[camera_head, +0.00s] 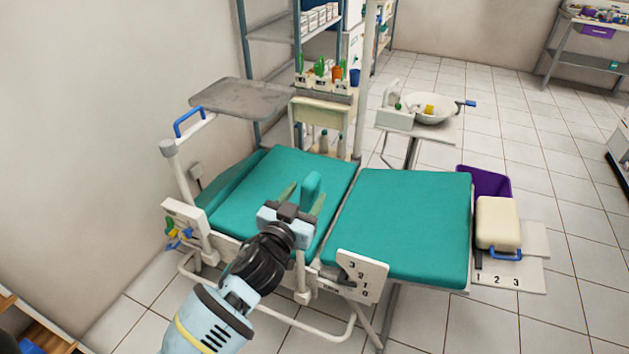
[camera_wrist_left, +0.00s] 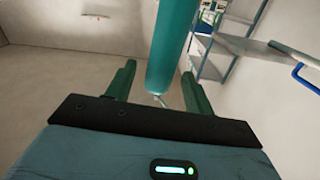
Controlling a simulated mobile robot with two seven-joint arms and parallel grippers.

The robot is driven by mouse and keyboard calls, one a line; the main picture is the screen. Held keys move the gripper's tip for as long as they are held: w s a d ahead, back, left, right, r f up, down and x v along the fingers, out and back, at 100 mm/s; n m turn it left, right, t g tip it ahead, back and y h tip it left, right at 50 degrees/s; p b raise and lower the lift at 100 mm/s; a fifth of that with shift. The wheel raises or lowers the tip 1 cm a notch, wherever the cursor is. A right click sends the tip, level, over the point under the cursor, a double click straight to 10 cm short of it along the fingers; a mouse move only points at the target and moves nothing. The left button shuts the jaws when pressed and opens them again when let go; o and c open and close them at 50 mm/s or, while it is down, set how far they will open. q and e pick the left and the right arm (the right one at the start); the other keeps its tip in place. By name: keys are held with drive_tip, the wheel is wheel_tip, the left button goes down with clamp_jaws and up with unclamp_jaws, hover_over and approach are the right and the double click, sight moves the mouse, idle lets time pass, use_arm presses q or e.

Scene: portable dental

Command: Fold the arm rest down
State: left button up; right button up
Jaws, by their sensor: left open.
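The arm rest (camera_head: 311,184) is a teal padded piece standing upright at the near side of the teal dental chair (camera_head: 405,215). In the left wrist view the arm rest (camera_wrist_left: 174,45) rises between and ahead of the fingers, close to the right one. My left gripper (camera_head: 303,197) is open, with its two green fingers apart on either side of the pad in the picture; it also shows in the left wrist view (camera_wrist_left: 158,85). I cannot tell whether a finger touches the pad. The arm rest's lower end is hidden behind my gripper in the head view. My right gripper is not in view.
A numbered white plate (camera_head: 361,275) with a dark lever is on the chair's near side. A post with a blue handle (camera_head: 188,121) and a grey tray (camera_head: 243,97) stand at the left. A basin (camera_head: 430,107) stands behind. Tiled floor is free at right.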

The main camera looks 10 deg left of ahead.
use_arm(q)
drive_tip(key=shift+w+d, duration=0.2)
drive_tip(key=shift+w, duration=0.7)
drive_tip(key=shift+w+d, duration=0.15)
drive_tip(key=shift+w, duration=0.75)
drive_tip(key=shift+w+d, duration=0.2)
drive_tip(key=shift+w, duration=0.7)
clamp_jaws()
